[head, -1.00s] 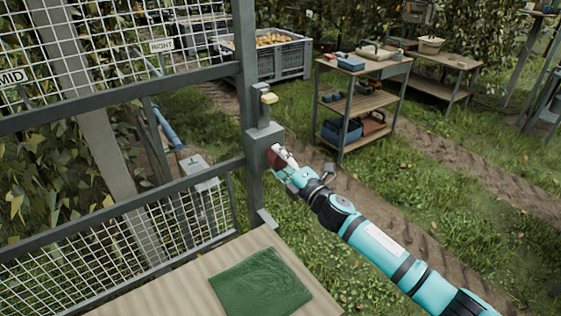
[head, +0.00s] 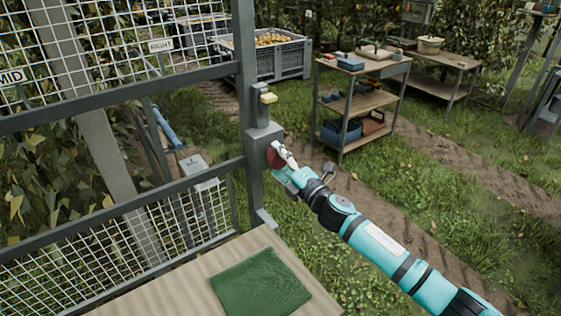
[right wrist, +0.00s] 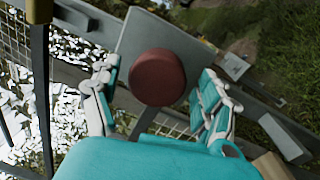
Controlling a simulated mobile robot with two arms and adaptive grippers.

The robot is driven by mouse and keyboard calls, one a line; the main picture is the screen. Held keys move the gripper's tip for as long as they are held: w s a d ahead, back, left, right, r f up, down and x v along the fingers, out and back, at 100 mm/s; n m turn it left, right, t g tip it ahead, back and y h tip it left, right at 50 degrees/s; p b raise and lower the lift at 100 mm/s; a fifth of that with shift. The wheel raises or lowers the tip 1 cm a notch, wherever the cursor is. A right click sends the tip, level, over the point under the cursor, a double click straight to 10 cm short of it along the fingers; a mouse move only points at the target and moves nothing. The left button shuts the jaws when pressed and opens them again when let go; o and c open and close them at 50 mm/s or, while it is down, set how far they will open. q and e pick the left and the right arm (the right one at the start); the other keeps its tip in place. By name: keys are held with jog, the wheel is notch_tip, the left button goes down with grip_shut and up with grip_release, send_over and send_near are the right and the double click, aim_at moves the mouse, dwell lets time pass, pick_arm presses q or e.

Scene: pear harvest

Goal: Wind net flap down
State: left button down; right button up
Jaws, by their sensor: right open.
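A round dark red knob (head: 272,158) sits on the side of a grey box (head: 259,138) fixed to the platform post. In the right wrist view the red knob (right wrist: 158,77) shows as a full disc between my two spread fingers. My right gripper (head: 282,163) is open at the knob; I cannot tell whether the fingers touch it. It also shows in the right wrist view (right wrist: 158,98). My left gripper is not in view. I cannot pick out the net flap in these frames.
Grey rails with wire mesh (head: 120,245) run along the left. A green mat (head: 260,282) lies on the wooden platform (head: 170,297). A pale yellow block (head: 268,97) sits on the post above the box. A crate of pears (head: 285,66) and a shelf cart (head: 357,110) stand beyond.

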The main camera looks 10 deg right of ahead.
jog(key=shift+s+d, duration=0.1)
jog(key=shift+s, duration=0.15)
jog(key=v, duration=1.1)
jog(key=shift+s, duration=0.2)
jog(key=shift+d+f, duration=0.15)
jog(key=shift+f, duration=0.05)
